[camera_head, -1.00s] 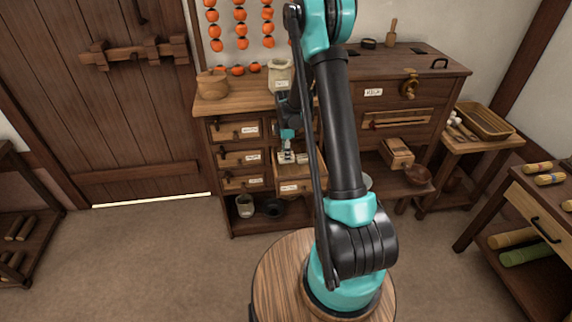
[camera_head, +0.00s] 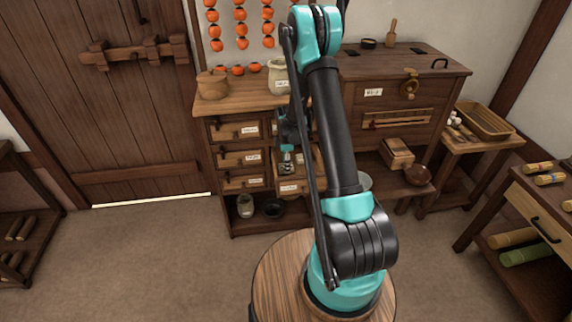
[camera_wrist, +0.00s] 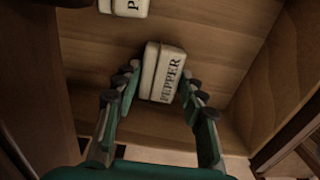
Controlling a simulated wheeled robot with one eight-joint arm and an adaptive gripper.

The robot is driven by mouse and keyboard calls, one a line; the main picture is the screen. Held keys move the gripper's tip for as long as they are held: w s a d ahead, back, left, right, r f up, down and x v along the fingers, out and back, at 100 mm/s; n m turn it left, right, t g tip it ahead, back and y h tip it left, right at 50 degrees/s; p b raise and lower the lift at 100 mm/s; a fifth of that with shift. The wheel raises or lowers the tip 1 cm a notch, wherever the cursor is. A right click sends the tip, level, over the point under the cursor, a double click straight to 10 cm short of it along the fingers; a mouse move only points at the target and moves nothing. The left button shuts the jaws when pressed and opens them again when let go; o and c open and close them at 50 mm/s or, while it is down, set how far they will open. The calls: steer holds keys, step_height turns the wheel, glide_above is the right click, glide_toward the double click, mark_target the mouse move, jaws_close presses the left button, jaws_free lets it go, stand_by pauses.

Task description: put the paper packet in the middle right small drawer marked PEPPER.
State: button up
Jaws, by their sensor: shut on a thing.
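The paper packet (camera_wrist: 163,72) is a small whitish block lettered PEPPER. In the wrist view it sits between the fingertips of my gripper (camera_wrist: 160,84), which is shut on it. The gripper also shows small in the head view (camera_head: 286,164), pointing down into an open small drawer (camera_head: 291,186). The drawer's wooden inside (camera_wrist: 215,45) fills the wrist view around the fingers. The drawer has a pale label on its front, too small to read. I cannot tell whether the packet touches the drawer floor.
Another whitish piece lettered P (camera_wrist: 123,7) shows at the wrist view's top edge. Shut small drawers (camera_head: 240,157) stand left of the open one. A side table (camera_head: 483,140) is at right.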

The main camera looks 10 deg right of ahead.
steer(key=o, duration=1)
steer(key=shift+o, duration=0.2)
step_height(320, 180, up, 7)
steer(key=shift+r, duration=0.1)
steer(key=shift+s+r, duration=0.2)
steer(key=shift+r, duration=0.3)
steer(key=s+d+r+m+t, duration=0.25)
steer(key=s+r+m, duration=0.65)
steer(key=s+r, duration=0.45)
steer(key=s+d+f+m+t, duration=0.1)
steer(key=s+m, duration=0.8)
steer(key=s, duration=0.7)
steer(key=shift+s+d+f+t, duration=0.3)
steer(key=shift+t, duration=0.05)
